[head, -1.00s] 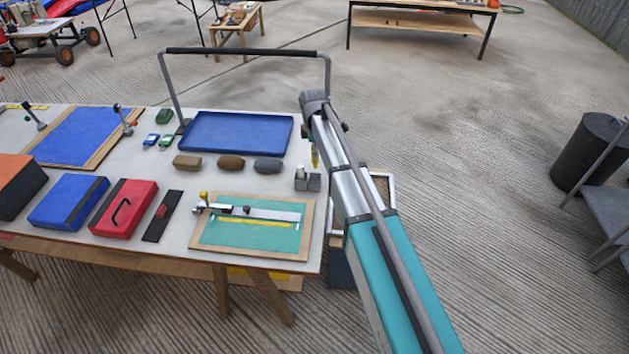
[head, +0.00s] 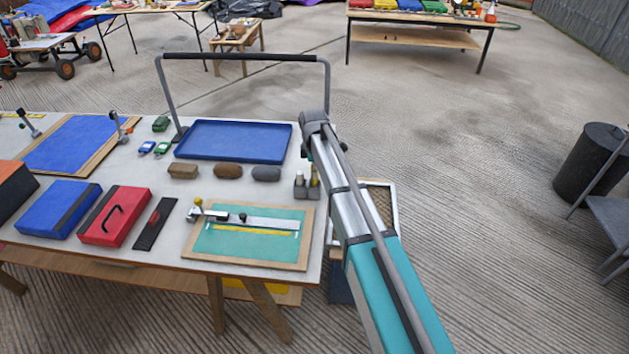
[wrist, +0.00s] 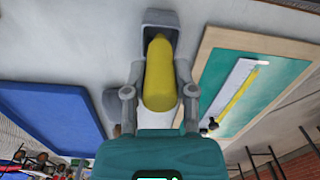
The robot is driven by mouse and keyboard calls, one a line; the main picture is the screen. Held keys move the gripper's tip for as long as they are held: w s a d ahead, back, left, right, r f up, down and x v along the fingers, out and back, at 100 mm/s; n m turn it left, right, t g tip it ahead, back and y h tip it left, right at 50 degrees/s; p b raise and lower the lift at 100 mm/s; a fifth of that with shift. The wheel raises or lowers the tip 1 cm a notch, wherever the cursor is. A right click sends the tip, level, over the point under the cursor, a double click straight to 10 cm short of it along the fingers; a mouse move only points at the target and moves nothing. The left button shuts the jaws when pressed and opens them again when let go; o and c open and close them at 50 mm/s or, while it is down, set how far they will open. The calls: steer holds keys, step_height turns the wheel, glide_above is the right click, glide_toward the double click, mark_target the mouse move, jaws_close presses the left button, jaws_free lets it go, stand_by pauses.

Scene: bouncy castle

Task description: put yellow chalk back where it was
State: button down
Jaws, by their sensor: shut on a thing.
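The yellow chalk (wrist: 159,78) is a thick, blunt stick between the two fingers of my gripper (wrist: 160,82) in the wrist view. My gripper is shut on it. The chalk's far end overlaps the dark opening of a grey holder (wrist: 172,17); I cannot tell how deep it sits. In the head view my gripper (head: 312,158) is over the right side of the table, above small grey holders (head: 314,192). The chalk (head: 314,173) shows only as a small yellowish bit there, partly hidden by my arm.
A blue tray (head: 235,141) lies behind left, with three brownish and grey blocks (head: 228,171) before it. A wood-framed green board (head: 215,248) with a ruler and a yellow strip lies in front. A red case (head: 117,212) is farther left. The table's right edge is close.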

steer(key=shift+f, duration=0.15)
steer(key=shift+f+b, duration=1.75)
steer(key=shift+b, duration=0.2)
steer(key=shift+f, duration=0.15)
steer(key=shift+c, duration=2.2)
jaws_free()
steer(key=shift+r, duration=0.2)
step_height(320, 180, up, 12)
steer(key=p, duration=1.2)
steer(key=shift+a, duration=0.15)
